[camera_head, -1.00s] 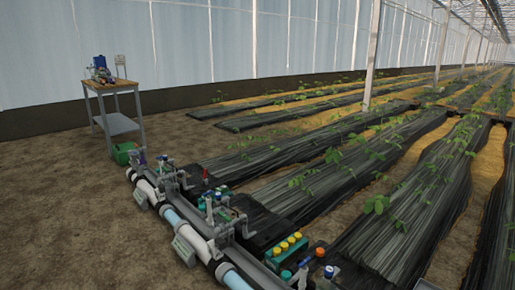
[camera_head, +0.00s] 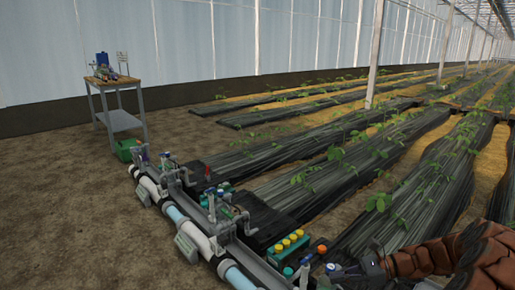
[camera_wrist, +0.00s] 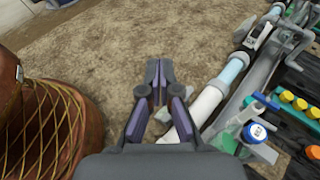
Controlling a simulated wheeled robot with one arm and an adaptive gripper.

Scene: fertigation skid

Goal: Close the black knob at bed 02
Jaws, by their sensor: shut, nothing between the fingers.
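I cannot make out a black knob or a bed 02 label in either view. The pipe manifold (camera_head: 213,240) with its valve fittings runs diagonally along the near ends of the beds. My gripper (camera_wrist: 159,68) has its fingers together and empty, above bare soil beside the white pipe (camera_wrist: 205,104) in the wrist view. A round blue-and-white cap (camera_wrist: 255,132) sits on a fitting to the right of the fingers, apart from them. In the head view my arm reaches in at the lower right and hides part of the skid's near end.
A green block with several yellow caps (camera_head: 278,249) stands beside the pipe. An orange knob (camera_head: 321,249) is near it. A bench (camera_head: 116,88) with tools and a green crate (camera_head: 127,150) stand at the far left. Open soil (camera_head: 70,200) lies left of the pipe.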

